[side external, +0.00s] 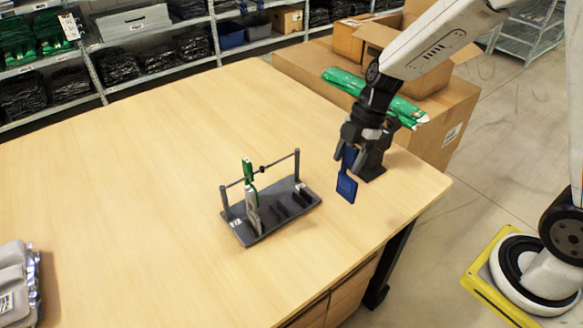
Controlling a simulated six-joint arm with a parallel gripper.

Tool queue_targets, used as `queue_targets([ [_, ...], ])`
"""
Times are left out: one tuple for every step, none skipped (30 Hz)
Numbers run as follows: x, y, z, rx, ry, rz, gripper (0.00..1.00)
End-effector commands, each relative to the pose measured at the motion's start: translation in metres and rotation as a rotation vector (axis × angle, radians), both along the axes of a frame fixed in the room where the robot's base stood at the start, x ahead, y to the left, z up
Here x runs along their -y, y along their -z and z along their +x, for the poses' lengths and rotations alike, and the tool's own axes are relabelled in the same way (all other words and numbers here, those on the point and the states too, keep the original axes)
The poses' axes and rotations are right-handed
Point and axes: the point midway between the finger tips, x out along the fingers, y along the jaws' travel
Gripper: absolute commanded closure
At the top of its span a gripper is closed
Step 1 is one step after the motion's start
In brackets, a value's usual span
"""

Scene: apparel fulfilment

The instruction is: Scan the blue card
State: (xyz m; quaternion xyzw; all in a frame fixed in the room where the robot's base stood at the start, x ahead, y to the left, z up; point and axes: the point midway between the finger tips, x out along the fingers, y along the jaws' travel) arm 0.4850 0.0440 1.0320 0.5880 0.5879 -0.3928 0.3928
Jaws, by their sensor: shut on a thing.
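My gripper (356,152) is on the right side of the table and points down. It is shut on a blue card (347,188), which hangs below the fingers. The card appears to be above the tabletop, near the right edge. A small black device (371,168) stands just behind and to the right of the gripper, partly hidden by it. I cannot tell whether the card touches it. A dark rack (272,222) with two posts and a crossbar stands left of the card. A green item and a grey item (252,212) stand upright in the rack.
The wooden table (130,180) is mostly clear. Grey packages (15,285) lie at its left front. Cardboard boxes (310,75) with a green package (345,80) on top stand beyond the right edge. Shelves (165,60) of bagged goods line the back.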

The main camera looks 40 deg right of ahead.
Motion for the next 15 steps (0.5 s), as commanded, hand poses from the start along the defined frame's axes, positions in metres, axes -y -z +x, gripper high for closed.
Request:
queue_targets([
  [0.001,0.001,0.002,-0.001,0.001,0.000,1.00],
  [0.001,0.001,0.003,-0.001,0.001,0.000,1.00],
  [0.001,0.002,0.006,-0.001,0.001,0.000,1.00],
  [0.002,0.003,0.009,-0.001,0.001,0.000,1.00],
  [0.003,0.004,0.011,-0.001,0.001,0.000,1.00],
  [0.003,0.005,0.015,-0.001,0.001,0.001,1.00],
  [0.004,0.006,0.019,-0.001,0.001,0.001,1.00],
  [0.005,0.008,0.023,-0.001,0.001,0.001,1.00],
  [0.006,0.010,0.029,-0.001,0.001,0.001,1.00],
  [0.007,0.011,0.034,0.000,0.001,0.001,1.00],
  [0.008,0.013,0.038,0.000,0.001,0.001,1.00],
  [0.010,0.016,0.045,0.000,0.001,0.001,1.00],
  [0.011,0.018,0.050,-0.001,0.001,0.002,1.00],
  [0.013,0.020,0.056,-0.001,0.001,0.002,1.00],
  [0.015,0.024,0.063,-0.001,0.001,0.002,1.00],
])
